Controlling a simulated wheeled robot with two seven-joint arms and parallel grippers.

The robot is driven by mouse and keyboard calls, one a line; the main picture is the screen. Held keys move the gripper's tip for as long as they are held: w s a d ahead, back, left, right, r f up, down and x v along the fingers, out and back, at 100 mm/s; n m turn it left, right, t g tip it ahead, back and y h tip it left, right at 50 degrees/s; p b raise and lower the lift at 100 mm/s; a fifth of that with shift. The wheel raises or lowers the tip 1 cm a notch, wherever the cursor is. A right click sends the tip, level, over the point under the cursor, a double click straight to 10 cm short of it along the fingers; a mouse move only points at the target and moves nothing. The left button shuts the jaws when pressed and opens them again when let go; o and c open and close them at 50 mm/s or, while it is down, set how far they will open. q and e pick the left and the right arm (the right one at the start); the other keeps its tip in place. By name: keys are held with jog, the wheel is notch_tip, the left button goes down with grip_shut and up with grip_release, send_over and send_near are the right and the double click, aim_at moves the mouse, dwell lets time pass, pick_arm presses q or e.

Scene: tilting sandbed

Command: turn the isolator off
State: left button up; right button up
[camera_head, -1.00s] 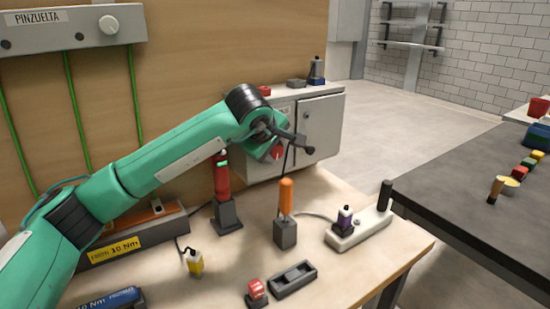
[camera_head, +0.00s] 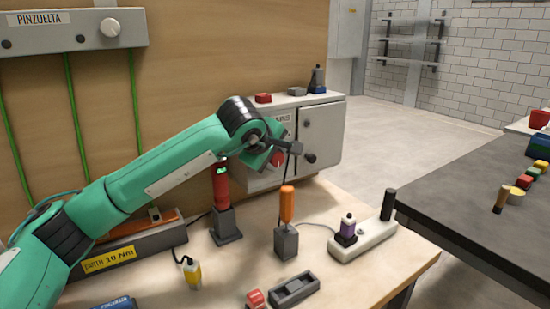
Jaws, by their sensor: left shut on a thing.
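My left arm reaches across from the left to the grey cabinet (camera_head: 322,128) behind the bench. My left gripper (camera_head: 280,155) is at the front of the cabinet's left part. It is shut on the red isolator handle (camera_head: 276,159), which shows only in part between the green wrist and dark fingers. The wrist hides most of the isolator, so its exact angle cannot be read. A partly covered label (camera_head: 286,117) is above it. My right gripper is not in view.
On the bench near the arm stand a red tool in a dark holder (camera_head: 226,225), an orange-handled screwdriver (camera_head: 287,205) and a white power strip (camera_head: 362,238). A dark table (camera_head: 480,205) is at the right. Open floor lies behind it.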

pick_arm(q)
jog(key=o, duration=1)
jog(key=v, duration=1.3)
jog(key=shift+s+a+r, duration=0.15)
jog(key=shift+s+r, duration=0.1)
jog(key=shift+r, duration=0.05)
jog(key=shift+c, duration=0.2)
